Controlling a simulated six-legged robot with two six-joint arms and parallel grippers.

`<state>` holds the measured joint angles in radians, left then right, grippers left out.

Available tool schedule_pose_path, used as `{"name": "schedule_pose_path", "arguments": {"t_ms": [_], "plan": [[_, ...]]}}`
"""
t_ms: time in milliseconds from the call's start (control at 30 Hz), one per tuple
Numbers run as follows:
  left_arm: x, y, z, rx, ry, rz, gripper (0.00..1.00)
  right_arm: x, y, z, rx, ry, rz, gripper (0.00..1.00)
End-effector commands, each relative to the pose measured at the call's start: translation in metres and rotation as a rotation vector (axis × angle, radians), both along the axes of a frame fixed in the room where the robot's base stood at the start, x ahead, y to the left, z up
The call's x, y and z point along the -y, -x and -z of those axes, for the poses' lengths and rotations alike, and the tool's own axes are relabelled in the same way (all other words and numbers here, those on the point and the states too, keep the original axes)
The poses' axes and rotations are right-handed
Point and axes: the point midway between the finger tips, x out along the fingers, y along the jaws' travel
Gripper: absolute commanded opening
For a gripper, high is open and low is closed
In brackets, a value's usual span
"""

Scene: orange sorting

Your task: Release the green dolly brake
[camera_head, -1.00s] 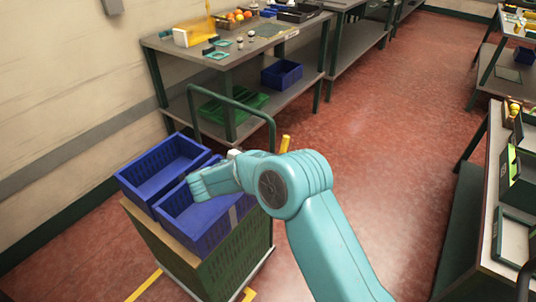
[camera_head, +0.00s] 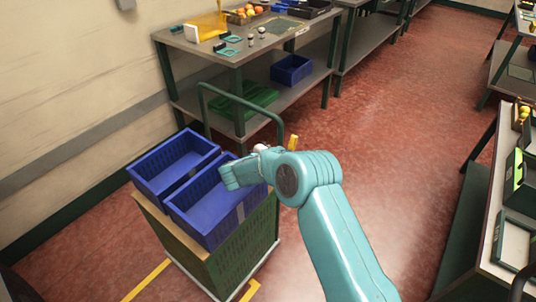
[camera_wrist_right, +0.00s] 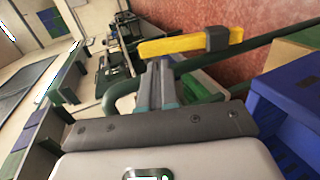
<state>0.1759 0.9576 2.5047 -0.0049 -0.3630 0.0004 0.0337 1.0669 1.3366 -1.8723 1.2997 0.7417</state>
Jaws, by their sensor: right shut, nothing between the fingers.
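The green dolly (camera_head: 215,262) stands by the wall with a dark green push handle (camera_head: 240,100). A yellow lever (camera_head: 293,143) shows near the handle's right post. In the right wrist view the yellow lever (camera_wrist_right: 175,45) lies across the picture with a grey piece at its right end. My right gripper (camera_wrist_right: 155,75) is shut and empty, its fingertips just below the lever's left part in that view. I cannot tell whether they touch. In the head view my right arm hides the fingers. My left gripper is not in view.
Two blue crates (camera_head: 137,178) sit side by side on the dolly; the right one (camera_head: 218,240) is partly under my arm. A workbench (camera_head: 172,42) stands behind, with a green crate (camera_head: 262,92) on its lower shelf. Red floor (camera_head: 400,110) is clear to the right.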

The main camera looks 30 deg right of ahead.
Motion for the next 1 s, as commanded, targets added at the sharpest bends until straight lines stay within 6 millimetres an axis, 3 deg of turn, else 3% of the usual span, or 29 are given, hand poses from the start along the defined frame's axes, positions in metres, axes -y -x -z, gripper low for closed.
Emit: {"name": "schedule_pose_path", "arguments": {"t_ms": [100, 300, 767, 1000], "plan": [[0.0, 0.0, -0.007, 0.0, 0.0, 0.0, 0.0, 0.021, -0.008, 0.007, -0.001, 0.0, 0.003, 0.0], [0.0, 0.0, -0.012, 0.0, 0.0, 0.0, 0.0, 0.043, -0.018, 0.015, 0.001, 0.0, 0.0, 0.0], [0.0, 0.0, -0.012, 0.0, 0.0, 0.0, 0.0, 0.049, -0.02, 0.019, -0.001, 0.0, -0.001, 0.0], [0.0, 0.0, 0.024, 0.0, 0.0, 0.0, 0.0, 0.057, -0.024, 0.026, 0.004, -0.002, 0.0, 0.0]]}}
